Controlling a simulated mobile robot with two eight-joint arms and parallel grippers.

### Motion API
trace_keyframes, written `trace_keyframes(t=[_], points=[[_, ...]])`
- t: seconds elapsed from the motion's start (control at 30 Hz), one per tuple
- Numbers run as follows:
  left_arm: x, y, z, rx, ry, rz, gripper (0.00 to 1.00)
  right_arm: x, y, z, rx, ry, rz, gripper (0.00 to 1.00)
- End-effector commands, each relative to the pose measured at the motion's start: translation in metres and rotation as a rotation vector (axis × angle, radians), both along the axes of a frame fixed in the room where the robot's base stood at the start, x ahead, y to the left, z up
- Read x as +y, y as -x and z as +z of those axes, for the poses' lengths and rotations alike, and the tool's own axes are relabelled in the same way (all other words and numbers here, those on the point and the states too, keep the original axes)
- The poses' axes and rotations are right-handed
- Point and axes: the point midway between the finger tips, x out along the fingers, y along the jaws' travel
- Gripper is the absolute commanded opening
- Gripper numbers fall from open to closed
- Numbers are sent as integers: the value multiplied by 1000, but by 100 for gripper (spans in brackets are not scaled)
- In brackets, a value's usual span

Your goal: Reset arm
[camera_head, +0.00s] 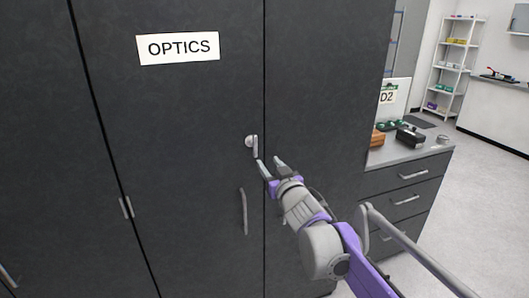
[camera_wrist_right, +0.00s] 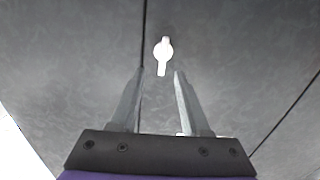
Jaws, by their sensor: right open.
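My right gripper (camera_head: 269,166) is open and empty in front of a dark cabinet (camera_head: 185,110) labelled OPTICS. Its fingertips are just below and right of a small light-grey turn latch (camera_head: 252,144) on the cabinet door. In the right wrist view, the two spread fingers (camera_wrist_right: 155,78) point toward the latch (camera_wrist_right: 163,50), which sits beyond the fingertips, apart from them and roughly between their lines. The latch lies close to the dark seam between doors. My left gripper does not show.
A long vertical handle (camera_head: 244,211) is on the door below the latch. A drawer unit (camera_head: 408,190) stands right of the cabinet, with a black device (camera_head: 410,136) and a D2 sign (camera_head: 388,97) on top. A white shelf (camera_head: 452,65) is further back. Floor at right is clear.

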Motion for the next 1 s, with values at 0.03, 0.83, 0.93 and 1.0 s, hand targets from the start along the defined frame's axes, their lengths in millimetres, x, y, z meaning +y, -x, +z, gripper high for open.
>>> trace_keyframes(t=[0.03,0.83,0.93,1.0], points=[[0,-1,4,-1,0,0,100,-11,8,-1,23,4,-30,46],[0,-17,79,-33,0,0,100,-139,384,-224,1059,131,-291,46],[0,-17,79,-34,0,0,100,-138,390,-228,1076,130,-284,46],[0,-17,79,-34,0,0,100,-138,390,-228,1076,130,-284,46]])
